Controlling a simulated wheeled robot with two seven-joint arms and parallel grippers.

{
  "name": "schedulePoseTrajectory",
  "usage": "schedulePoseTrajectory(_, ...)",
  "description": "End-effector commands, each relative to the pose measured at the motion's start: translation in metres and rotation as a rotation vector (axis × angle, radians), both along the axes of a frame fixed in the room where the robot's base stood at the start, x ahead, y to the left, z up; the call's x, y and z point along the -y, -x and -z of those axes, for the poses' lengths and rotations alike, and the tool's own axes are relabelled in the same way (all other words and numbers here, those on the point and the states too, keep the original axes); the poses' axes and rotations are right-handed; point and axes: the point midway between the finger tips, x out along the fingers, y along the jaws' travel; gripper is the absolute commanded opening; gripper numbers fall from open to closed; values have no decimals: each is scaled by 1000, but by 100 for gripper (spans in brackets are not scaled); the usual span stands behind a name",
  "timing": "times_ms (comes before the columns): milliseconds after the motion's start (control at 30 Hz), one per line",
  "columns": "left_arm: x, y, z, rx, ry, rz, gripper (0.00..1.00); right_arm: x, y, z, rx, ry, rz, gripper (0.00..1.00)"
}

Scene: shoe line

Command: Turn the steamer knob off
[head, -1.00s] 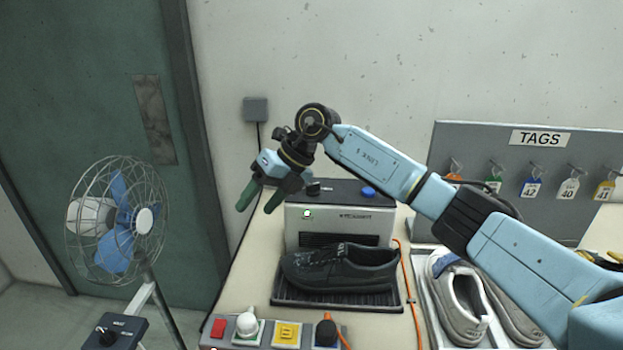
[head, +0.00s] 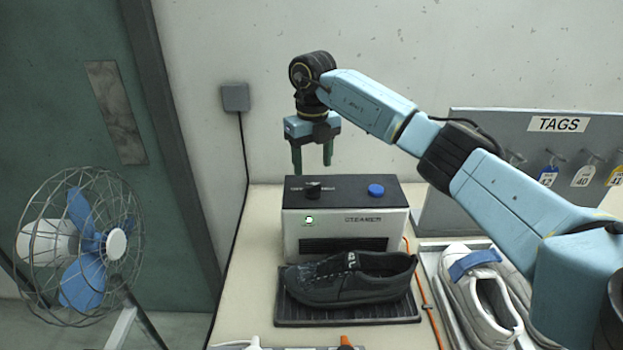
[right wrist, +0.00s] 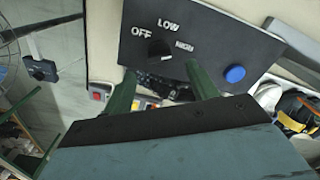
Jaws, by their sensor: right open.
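The steamer (head: 345,235) is a grey box with a dark top, standing on the bench. Its black knob (head: 313,189) is on the left of the top. In the right wrist view the knob (right wrist: 159,48) sits below the labels OFF, LOW and HIGH; I cannot tell surely which one it points to. A green lamp (head: 309,219) on the front looks lit. My right gripper (head: 312,168) is open and points down, above the knob and apart from it. In the right wrist view its green fingers (right wrist: 160,68) flank the knob. My left gripper is not in view.
A blue button (head: 376,190) is on the steamer's top right. A black shoe (head: 350,280) lies on a dark tray (head: 345,314) in front. Grey shoes (head: 480,300) lie to the right, before the tag board (head: 440,190). A fan (head: 85,245) stands at left.

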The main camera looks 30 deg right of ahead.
Motion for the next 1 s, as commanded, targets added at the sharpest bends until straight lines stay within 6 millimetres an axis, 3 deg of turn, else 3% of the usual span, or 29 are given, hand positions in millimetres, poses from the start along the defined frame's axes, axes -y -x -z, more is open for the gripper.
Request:
schedulePoseTrajectory(100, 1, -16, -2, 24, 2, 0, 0, 0, 1, 24, -3, -1, -1, 58)
schedulePoseTrajectory(300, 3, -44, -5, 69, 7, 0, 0, -1, 0, 49, -1, -1, -1, 58)
schedulePoseTrajectory(700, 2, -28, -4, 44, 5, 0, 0, -1, 0, 57, 2, -2, -1, 58)
schedulePoseTrajectory(1000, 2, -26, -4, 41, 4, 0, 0, -1, 0, 57, 1, -1, -1, 20)
